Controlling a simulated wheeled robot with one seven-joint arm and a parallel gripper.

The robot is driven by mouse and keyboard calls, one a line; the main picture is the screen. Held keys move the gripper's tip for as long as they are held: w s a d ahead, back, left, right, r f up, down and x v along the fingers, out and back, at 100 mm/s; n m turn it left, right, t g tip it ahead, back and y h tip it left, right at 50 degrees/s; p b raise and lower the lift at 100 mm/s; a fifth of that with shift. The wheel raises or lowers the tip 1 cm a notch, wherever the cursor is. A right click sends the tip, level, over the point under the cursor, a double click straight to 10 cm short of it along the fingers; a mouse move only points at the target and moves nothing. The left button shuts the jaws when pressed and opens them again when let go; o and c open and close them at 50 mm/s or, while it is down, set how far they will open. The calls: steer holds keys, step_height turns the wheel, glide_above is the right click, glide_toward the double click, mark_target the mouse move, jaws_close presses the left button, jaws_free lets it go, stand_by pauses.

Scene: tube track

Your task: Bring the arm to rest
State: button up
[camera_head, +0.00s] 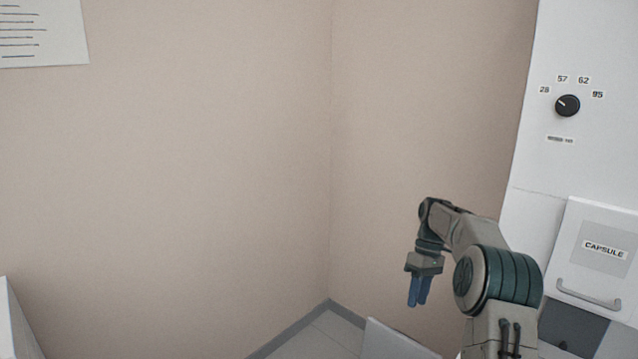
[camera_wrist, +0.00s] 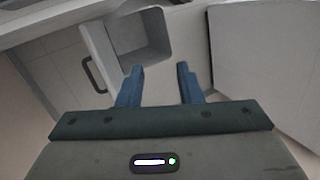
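My gripper (camera_head: 417,302) hangs with its blue fingers pointing down, in front of the beige wall and left of the white cabinet. In the wrist view my gripper (camera_wrist: 160,68) shows its two blue fingers spread apart with a clear gap. Nothing is held between them. The arm is bent, with its elbow right of and near the gripper in the head view.
A white cabinet (camera_head: 529,165) at the right has a black dial (camera_head: 567,105) and a CAPSULE panel (camera_head: 603,252) with a handle. A grey open compartment (camera_wrist: 170,36) and a dark handle (camera_wrist: 92,74) show below the gripper. Beige walls meet in a corner behind.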

steer(key=s+a+r+m+t+h, duration=0.1)
steer(key=s+a+r+m+t, duration=0.1)
steer(key=s+a+r, duration=0.4)
steer(key=s+a+r+m+t+h, duration=0.15)
steer(key=s+r, duration=0.25)
steer(key=s, duration=0.5)
steer(key=s+a+f+m+t, duration=0.1)
steer(key=s+f+m, duration=0.1)
steer(key=s, duration=0.7)
steer(key=s+a+f+m+t, duration=0.1)
steer(key=s+f+m+t, duration=0.1)
steer(key=s, duration=0.7)
steer(key=shift+s, duration=0.2)
steer(key=shift+m, duration=0.25)
